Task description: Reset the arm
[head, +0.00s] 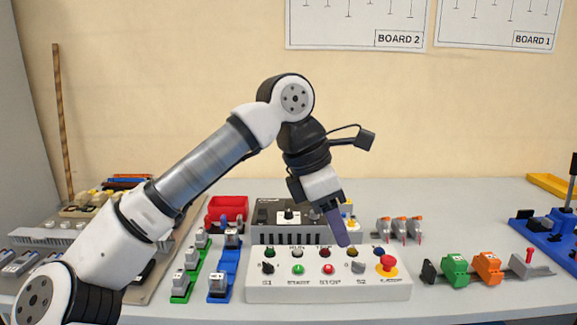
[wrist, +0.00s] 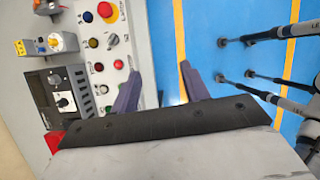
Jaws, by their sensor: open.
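My arm rises from the lower left of the head view and bends down at the elbow. My gripper (head: 340,238) hangs above the right part of the white control box (head: 320,290), fingers pointing down. In the wrist view my gripper (wrist: 158,80) has two purple fingers spread apart with nothing between them. The control box (wrist: 130,25) lies beside one finger there. It carries a green START button (head: 298,269), a red STOP button (head: 328,269), small knobs and a red mushroom button (head: 387,263). I cannot tell the exact height of the fingertips above the box.
A dark unit with a dial (head: 288,215) stands behind the box. A red bin (head: 227,208), green rail (head: 186,280) and blue rail (head: 224,272) lie left. Green (head: 455,270) and orange (head: 487,268) blocks and a blue bender (head: 548,232) are right. Blue floor (wrist: 225,60) shows past the table edge.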

